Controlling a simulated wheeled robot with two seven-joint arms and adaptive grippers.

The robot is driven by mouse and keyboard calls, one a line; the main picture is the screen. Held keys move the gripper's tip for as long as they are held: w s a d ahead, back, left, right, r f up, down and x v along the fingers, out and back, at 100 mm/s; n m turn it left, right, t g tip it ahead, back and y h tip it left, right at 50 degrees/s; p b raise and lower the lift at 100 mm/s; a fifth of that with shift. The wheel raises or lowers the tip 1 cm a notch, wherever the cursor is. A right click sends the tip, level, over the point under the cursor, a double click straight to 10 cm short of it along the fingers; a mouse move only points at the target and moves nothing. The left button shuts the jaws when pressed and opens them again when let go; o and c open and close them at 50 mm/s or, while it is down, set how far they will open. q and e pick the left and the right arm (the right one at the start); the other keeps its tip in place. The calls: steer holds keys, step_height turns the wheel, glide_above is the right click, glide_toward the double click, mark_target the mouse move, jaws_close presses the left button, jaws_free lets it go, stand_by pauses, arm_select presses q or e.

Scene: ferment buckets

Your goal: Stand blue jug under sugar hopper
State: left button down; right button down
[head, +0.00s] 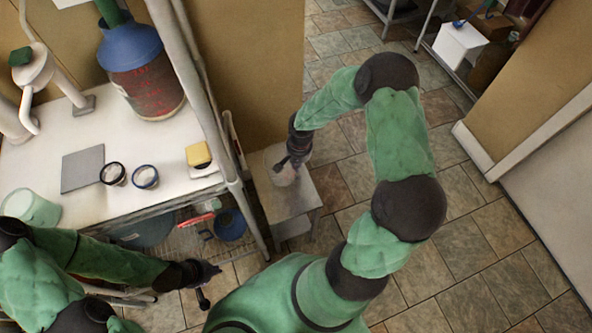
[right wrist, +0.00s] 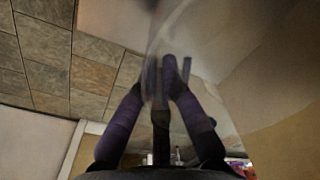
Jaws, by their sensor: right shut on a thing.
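A blue round vessel (head: 229,225), possibly the blue jug, sits on the wire shelf under the white table; I cannot see its full shape. A white pipe-like fitting with a green top (head: 36,68), possibly the sugar hopper, stands at the table's back left. My right gripper (head: 294,160) is shut on a pale translucent container (head: 282,172) at the small side table. In the right wrist view, the fingers (right wrist: 165,85) meet at its clear wall (right wrist: 200,40). My left gripper (head: 210,283) is open and empty, in front of the table's lower shelf.
The tiled floor at right is clear.

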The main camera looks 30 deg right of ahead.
steer(key=shift+w+d+f, duration=0.25)
steer(key=shift+w+f, duration=0.25)
steer(key=shift+f, duration=0.2)
step_height(320, 180, down, 3)
steer(key=shift+f+b, duration=0.1)
steer(key=shift+b, duration=0.85)
steer(key=c, duration=1.8)
jaws_free()
steer(key=o, duration=0.4)
